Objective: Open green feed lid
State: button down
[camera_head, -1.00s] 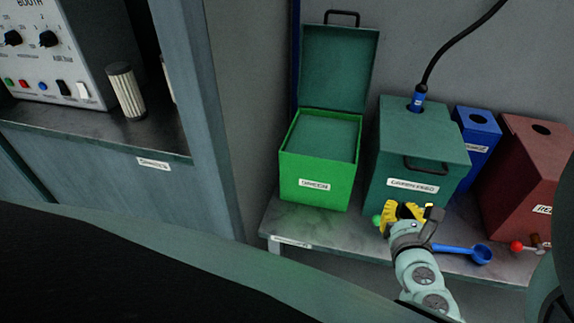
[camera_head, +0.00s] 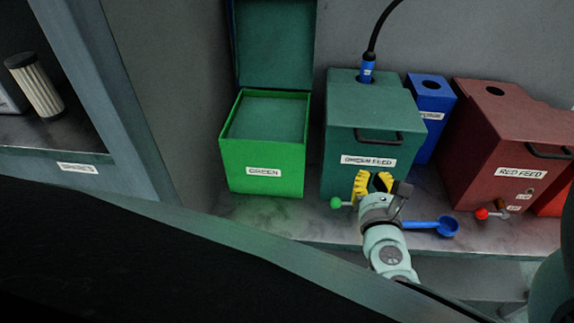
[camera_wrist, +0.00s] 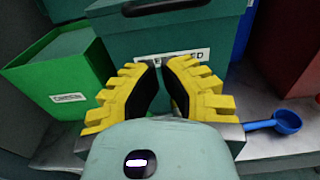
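The dark green feed box (camera_head: 345,140), labelled GREEN FEED, stands on the shelf. Its lid (camera_head: 370,100) is closed, with a black handle (camera_head: 378,138) at the front edge and a blue-tipped black hose (camera_head: 367,70) in its top. The handle also shows at the top of the wrist view (camera_wrist: 165,6). My gripper (camera_head: 372,180) has yellow fingers and is in front of the box, below the handle. In the wrist view the fingers (camera_wrist: 163,80) are apart with nothing between them. A green knob (camera_head: 336,203) sits just left of the gripper.
A bright green box (camera_head: 262,180) with its lid raised stands to the left. A blue box (camera_head: 424,120) and a RED FEED box (camera_head: 490,155) stand to the right. A blue scoop (camera_head: 440,227) and a red knob (camera_head: 481,214) are on the shelf front.

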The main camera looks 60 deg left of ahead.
aim_at(374, 142)
jog(key=w+a+r+p, duration=0.1)
jog(key=a+p, duration=0.1)
jog(key=w+a+r+p, duration=0.1)
jog(key=w+r, duration=0.1)
jog(key=shift+w+a+r+p, duration=0.15)
jog(key=shift+w+a+p, duration=0.05)
jog(key=shift+a+p, duration=0.15)
jog(key=shift+r, duration=0.15)
jog(key=shift+s+a+r+p, duration=0.1)
jog(key=shift+r+p, duration=0.3)
jog(key=shift+p, duration=0.7)
jog(key=shift+r+p, duration=0.15)
jog(key=shift+p, duration=0.25)
